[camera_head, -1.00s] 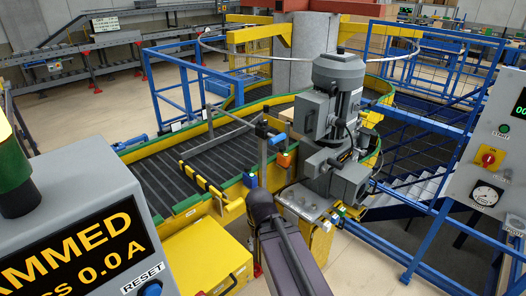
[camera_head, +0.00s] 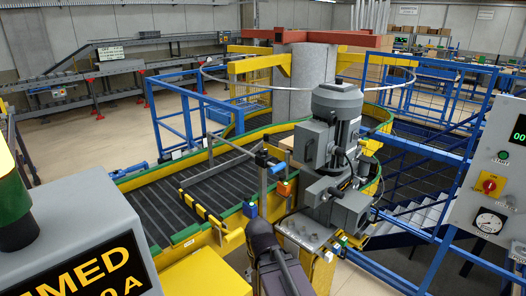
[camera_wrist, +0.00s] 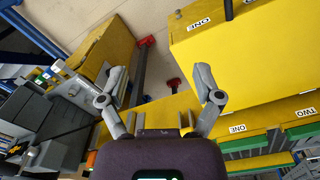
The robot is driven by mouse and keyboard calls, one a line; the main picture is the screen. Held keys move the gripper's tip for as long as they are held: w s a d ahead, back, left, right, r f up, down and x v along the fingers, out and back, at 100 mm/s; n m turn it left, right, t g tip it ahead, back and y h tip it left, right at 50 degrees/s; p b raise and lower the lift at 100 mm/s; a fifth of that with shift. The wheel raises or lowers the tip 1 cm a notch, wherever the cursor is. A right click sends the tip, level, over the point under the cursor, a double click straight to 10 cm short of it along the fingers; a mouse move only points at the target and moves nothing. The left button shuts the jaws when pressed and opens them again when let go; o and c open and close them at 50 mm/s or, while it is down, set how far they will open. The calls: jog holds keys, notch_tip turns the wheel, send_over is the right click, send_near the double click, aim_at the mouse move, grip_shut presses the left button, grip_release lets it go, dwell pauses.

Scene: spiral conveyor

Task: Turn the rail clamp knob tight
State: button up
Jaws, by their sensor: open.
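I cannot pick out the rail clamp knob for certain.
A grey motor and gearbox (camera_head: 338,140) stand right of the post. A control panel (camera_head: 490,180) is at the right, a grey display box (camera_head: 75,235) at the near left. Blue railings (camera_head: 185,115) surround the conveyor. A yellow box marked ONE (camera_wrist: 250,70) fills the wrist view's upper right.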

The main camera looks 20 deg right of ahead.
jog(key=w+d+r+n+t+h, duration=0.2)
jog(key=w+d+n+h, duration=0.25)
jog(key=w, duration=0.35)
jog(key=n+t+h, duration=0.6)
jog(key=n+t, duration=0.7)
jog(key=n, duration=1.1)
send_near(262, 152)
jog(key=shift+v, duration=1)
jog(key=shift+w+r+g, duration=0.1)
jog(key=shift+w+g, duration=0.15)
jog(key=shift+g, duration=0.05)
jog(key=x, duration=1.3)
jog(key=shift+w+d, duration=0.15)
jog(key=shift+w, duration=0.05)
jog(key=c, duration=1.2)
